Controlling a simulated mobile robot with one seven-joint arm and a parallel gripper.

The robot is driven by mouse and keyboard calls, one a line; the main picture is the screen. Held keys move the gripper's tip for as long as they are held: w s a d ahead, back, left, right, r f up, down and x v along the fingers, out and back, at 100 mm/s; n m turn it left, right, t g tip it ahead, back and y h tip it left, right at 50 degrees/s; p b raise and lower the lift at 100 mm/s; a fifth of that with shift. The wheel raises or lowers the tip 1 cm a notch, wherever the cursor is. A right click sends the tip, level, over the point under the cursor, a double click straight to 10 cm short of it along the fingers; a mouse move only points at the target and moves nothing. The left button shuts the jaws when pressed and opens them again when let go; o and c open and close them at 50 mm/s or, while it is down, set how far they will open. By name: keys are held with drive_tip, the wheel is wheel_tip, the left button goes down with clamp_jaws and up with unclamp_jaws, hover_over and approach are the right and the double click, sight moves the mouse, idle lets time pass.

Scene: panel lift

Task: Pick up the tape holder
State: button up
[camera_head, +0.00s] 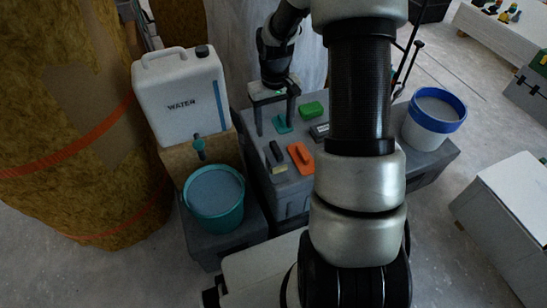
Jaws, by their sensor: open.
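My gripper (275,128) points down over the grey box top (335,168), its two dark fingers spread apart and empty. A small teal item (282,123) lies on the box top by the right finger, partly hidden by it; it may be the tape holder, but it is too small to be sure. Close by lie a green block (312,109), an orange tool (301,157), a dark block with a pale base (277,158) and a grey-black item (320,131). I cannot tell whether my fingers touch anything.
A white water canister (180,95) and a teal bucket (214,198) stand left of the box top. A white bucket with a blue rim (434,118) stands at its right. My arm hides part of the box top. Open floor (455,85) shows at right.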

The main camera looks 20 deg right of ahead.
sight(274, 147)
wheel_tip(274, 147, down, 10)
drive_tip(key=shift+f+b, duration=0.1)
drive_tip(key=shift+b, duration=0.95)
drive_tip(key=f, duration=0.1)
drive_tip(key=f+b, duration=0.1)
drive_tip(key=f, duration=0.3)
drive_tip(key=shift+s+d+f+b, duration=0.1)
drive_tip(key=shift+s+d+b, duration=0.05)
drive_tip(key=shift+s+b, duration=0.25)
drive_tip(key=c, duration=1)
drive_tip(key=shift+c, duration=0.2)
wheel_tip(274, 147, up, 10)
drive_tip(key=p, duration=0.2)
drive_tip(key=shift+p, duration=0.4)
